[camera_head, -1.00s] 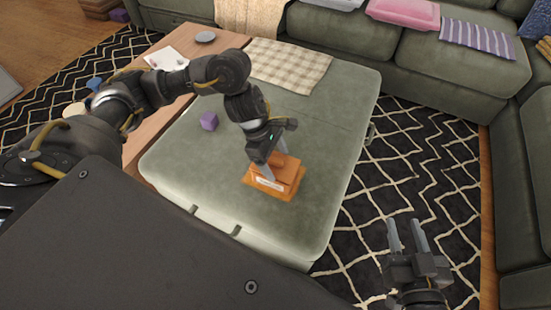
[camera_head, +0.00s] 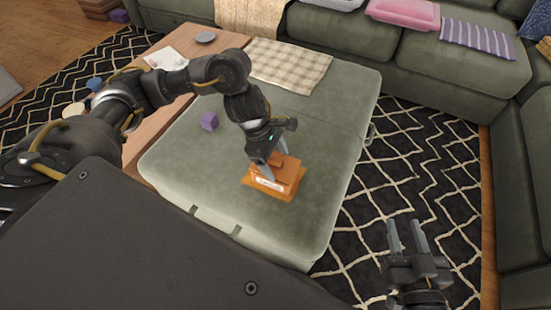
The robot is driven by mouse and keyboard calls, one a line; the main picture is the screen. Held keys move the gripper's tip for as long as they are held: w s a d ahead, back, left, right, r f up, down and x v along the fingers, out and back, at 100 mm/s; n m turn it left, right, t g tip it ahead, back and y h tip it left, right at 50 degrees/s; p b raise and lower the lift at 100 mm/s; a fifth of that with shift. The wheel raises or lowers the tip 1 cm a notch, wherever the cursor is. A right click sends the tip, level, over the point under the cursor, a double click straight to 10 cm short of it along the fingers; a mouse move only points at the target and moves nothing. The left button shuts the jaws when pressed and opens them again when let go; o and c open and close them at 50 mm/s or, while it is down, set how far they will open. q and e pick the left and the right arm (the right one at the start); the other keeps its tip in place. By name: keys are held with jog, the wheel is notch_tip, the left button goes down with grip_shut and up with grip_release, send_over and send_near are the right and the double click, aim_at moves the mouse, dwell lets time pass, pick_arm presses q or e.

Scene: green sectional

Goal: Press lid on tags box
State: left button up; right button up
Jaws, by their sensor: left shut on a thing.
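An orange tags box (camera_head: 284,190) with a pale label on its front sits on the green ottoman (camera_head: 310,125). An orange lid (camera_head: 290,170) with a raised handle lies on top of the box. I cannot tell whether it is fully seated. My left gripper (camera_head: 270,172) comes down from above and is shut on the lid's handle, its fingers partly covering the lid. My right gripper (camera_head: 407,238) is over the rug at the lower right, its two fingers apart with nothing between them.
A small purple cube (camera_head: 209,121) stands on the ottoman left of the box. A checkered cloth (camera_head: 289,64) lies at the back. A wooden table (camera_head: 160,110) with small items adjoins on the left. The ottoman right of the box is clear.

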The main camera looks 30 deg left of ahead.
pick_arm(q)
jog(key=shift+f+b, duration=0.4)
jog(key=shift+b, duration=0.25)
dwell(0.7)
dwell(0.3)
jog(key=o, duration=1)
jog(key=shift+r+p, duration=2.75)
jog(key=shift+r, duration=0.8)
